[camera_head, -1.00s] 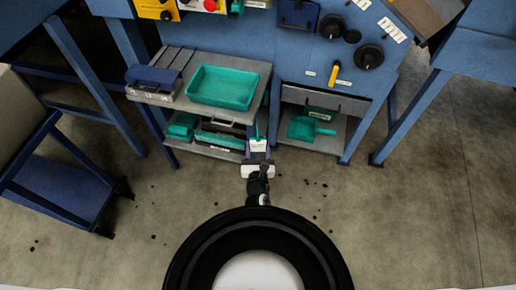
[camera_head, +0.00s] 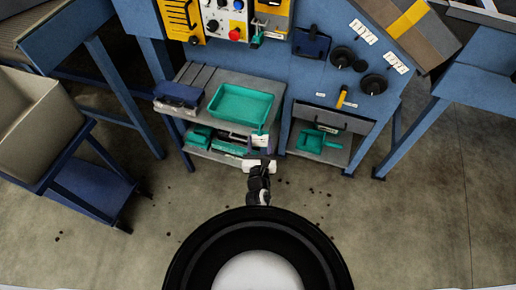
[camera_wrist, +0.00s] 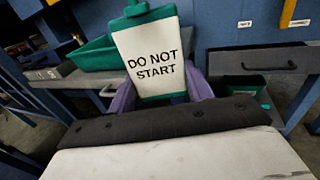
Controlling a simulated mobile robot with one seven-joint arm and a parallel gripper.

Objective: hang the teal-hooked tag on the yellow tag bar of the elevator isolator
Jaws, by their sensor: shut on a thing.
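The tag is a white plate reading "DO NOT START" with a teal edge and teal top, upright in the wrist view (camera_wrist: 158,58). My gripper (camera_wrist: 160,93) has purple fingers shut on its lower part. In the head view the tag (camera_head: 260,139) shows small in front of the grey shelf unit, beyond my wrist. The hook's upper end is cut off in the wrist view. Yellow-framed control units (camera_head: 272,14) are on the blue machine at the top of the head view. I cannot tell which one is the elevator isolator, and its tag bar is not clearly made out.
A teal tray (camera_head: 240,93) and a dark blue box (camera_head: 178,95) sit on the grey shelf top (camera_head: 200,72). A teal scoop (camera_head: 312,142) lies in the bay at right. Black knobs (camera_head: 341,56) and a yellow handle (camera_head: 342,97) stick out. Floor nearby is mostly clear.

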